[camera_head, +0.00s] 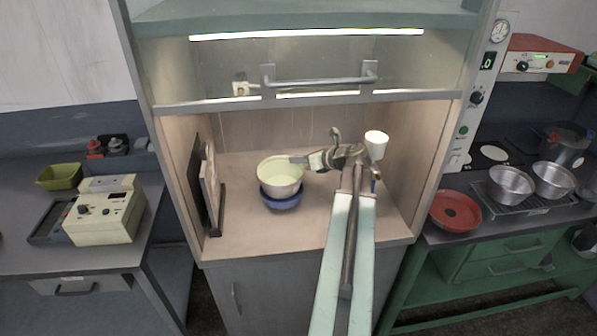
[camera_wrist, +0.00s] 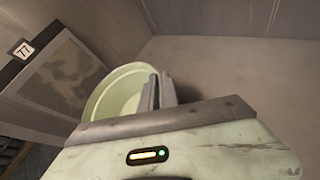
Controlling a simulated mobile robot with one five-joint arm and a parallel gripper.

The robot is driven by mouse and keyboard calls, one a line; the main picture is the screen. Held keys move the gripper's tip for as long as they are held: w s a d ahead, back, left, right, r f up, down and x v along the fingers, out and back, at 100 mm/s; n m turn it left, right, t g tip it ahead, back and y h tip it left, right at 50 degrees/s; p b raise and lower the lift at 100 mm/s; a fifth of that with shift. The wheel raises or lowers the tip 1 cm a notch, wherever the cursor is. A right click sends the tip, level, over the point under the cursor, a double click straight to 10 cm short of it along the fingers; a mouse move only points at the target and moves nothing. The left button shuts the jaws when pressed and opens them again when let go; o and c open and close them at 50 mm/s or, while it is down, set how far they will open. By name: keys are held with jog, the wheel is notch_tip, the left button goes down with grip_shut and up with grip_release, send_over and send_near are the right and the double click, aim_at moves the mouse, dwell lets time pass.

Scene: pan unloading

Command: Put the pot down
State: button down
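The pot (camera_head: 281,176) is pale green inside with a cream outer wall. It is upright inside the open cabinet, left of my arm. My gripper (camera_head: 301,160) reaches in from the right and meets the pot at its right edge. In the wrist view, the two fingers (camera_wrist: 157,93) are close together at the rim of the pot (camera_wrist: 118,92), apparently closed on it or its handle. The exact grip spot is hidden. A blue bowl (camera_head: 281,203) shows directly below the pot; I cannot tell whether they touch.
The cabinet floor (camera_head: 255,235) is clear in front and to the right. Dark and framed panels (camera_head: 209,190) lean on the left wall. A white cup (camera_head: 376,142) appears behind my wrist. The raised sash (camera_head: 318,84) hangs above. A red pan (camera_head: 455,211) lies on the right bench.

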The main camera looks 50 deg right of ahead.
jog(key=shift+f+b, duration=0.6)
jog(key=shift+f, duration=0.7)
jog(key=c, duration=1.6)
grip_release()
jog(key=shift+r+p, duration=0.35)
jog(key=shift+r, duration=0.05)
jog(key=p+v, duration=0.3)
jog(key=v, duration=0.4)
jog(key=shift+s, duration=0.2)
